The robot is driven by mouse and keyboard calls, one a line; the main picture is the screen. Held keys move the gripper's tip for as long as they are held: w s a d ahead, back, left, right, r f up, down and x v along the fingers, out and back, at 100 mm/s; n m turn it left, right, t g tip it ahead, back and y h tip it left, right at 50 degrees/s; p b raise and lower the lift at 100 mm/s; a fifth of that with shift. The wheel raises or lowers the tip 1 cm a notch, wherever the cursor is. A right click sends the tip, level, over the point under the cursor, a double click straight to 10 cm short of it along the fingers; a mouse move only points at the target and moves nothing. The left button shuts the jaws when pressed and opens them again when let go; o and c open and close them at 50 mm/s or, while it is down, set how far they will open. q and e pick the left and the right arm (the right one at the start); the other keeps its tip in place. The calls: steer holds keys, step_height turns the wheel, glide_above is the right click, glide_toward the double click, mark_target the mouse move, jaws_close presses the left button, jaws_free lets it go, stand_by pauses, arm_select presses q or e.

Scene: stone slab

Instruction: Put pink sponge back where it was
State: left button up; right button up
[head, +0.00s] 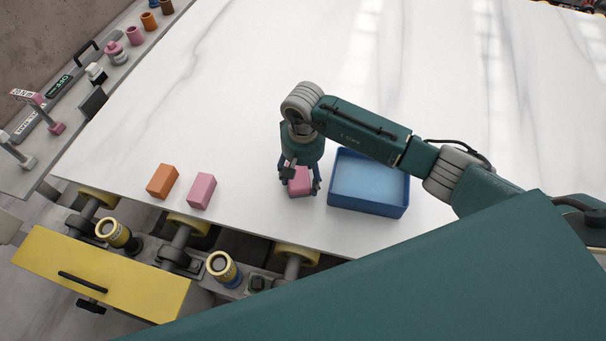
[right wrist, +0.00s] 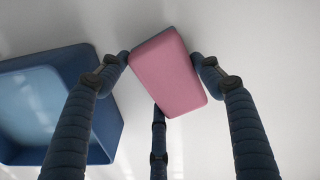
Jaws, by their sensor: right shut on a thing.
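My right gripper (head: 300,184) is shut on a pink sponge (head: 299,181), just left of the blue tray. In the right wrist view the held pink sponge (right wrist: 168,70) sits tilted between the dark fingers. I cannot tell whether it touches the slab. A second pink sponge (head: 202,190) lies on the slab further left, near the front edge. An orange sponge (head: 162,181) lies just left of that one. My left gripper is not in view.
The open blue tray (head: 368,210) looks empty and stands right of my right gripper; it also shows in the right wrist view (right wrist: 104,137). The white slab (head: 220,110) is clear behind. A yellow drawer front (head: 100,275) lies below the slab's front edge.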

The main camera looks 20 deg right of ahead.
mark_target(303, 175)
steer(key=shift+f, duration=0.1)
steer(key=o, duration=1)
steer(key=shift+o, duration=0.2)
steer(key=shift+r, duration=0.3)
step_height(303, 175, up, 12)
steer(key=b, duration=0.4)
steer(key=shift+f, duration=0.15)
